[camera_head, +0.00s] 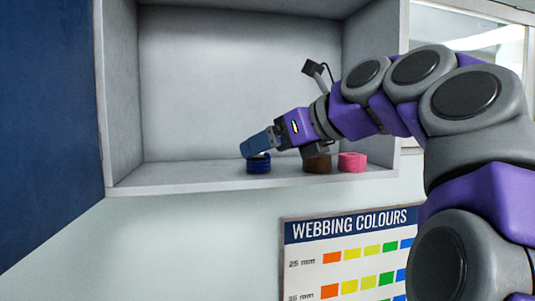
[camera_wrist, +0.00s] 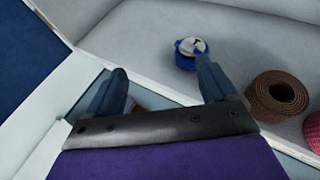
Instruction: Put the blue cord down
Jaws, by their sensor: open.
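The blue cord (camera_head: 258,166) is a small roll standing on the floor of the open grey shelf box, near its front edge. In the wrist view the blue cord (camera_wrist: 184,62) lies just past the tip of the right finger, with a pale disc on top. My gripper (camera_head: 246,150) is open and just above and beside the cord in the head view. In the wrist view the fingers of my gripper (camera_wrist: 158,74) are spread wide, with no cord between them. I cannot tell whether a finger touches the cord.
A brown webbing roll (camera_head: 317,164) and a pink roll (camera_head: 352,162) stand to the right on the shelf (camera_head: 205,179). The shelf is bare left of the cord. The box walls enclose the sides and back. A webbing colours chart (camera_head: 350,226) hangs below.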

